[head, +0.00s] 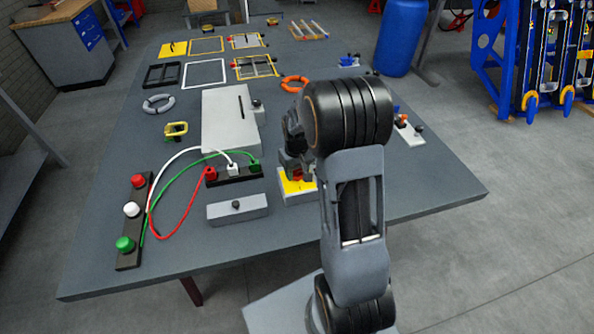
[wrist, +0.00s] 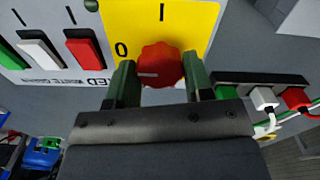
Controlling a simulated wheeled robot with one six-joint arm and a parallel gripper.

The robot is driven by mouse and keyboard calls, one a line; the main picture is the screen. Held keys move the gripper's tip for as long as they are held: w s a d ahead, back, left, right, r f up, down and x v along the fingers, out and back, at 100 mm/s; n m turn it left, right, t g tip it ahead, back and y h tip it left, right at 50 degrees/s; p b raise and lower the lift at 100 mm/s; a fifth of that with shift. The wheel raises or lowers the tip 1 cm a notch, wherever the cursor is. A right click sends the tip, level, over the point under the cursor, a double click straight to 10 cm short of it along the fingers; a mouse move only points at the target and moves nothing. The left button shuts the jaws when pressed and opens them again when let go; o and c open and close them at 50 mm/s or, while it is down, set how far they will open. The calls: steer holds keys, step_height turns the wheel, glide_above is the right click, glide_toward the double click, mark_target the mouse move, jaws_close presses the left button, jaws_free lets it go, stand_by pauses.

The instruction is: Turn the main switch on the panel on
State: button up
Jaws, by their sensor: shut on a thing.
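In the wrist view the main switch is a red scalloped knob (wrist: 160,64) on a yellow plate (wrist: 185,18) of the panel. A "0" is printed left of the knob and an "I" above it. A short white mark on the knob lies level and points left, toward the "0" side. My gripper (wrist: 160,72) is shut on the knob, one green finger on each side. In the head view the yellow plate (head: 297,188) shows under my gripper (head: 295,172), and my arm hides much of the panel.
Red (wrist: 84,50) and white (wrist: 40,53) rockers sit left of the plate. A black socket strip (head: 236,178) with red, white and green plugs stands nearby, its cables arching left to a button strip (head: 126,255). A grey box (head: 238,207) lies close.

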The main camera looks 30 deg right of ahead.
mark_target(297, 172)
steer(key=m+b, duration=0.1)
steer(key=m, duration=0.3)
steer(key=shift+m, duration=0.4)
steer(key=m+b, duration=0.1)
steer(key=m, duration=0.3)
steer(key=m+b, duration=0.1)
steer(key=m, duration=0.3)
steer(key=shift+m, duration=0.4)
steer(key=shift+m+b, duration=0.4)
steer(key=shift+m, duration=1.4)
steer(key=o, duration=0.9)
steer(key=shift+r, duration=0.1)
step_height(297, 172, up, 14)
steer(key=shift+f, duration=0.2)
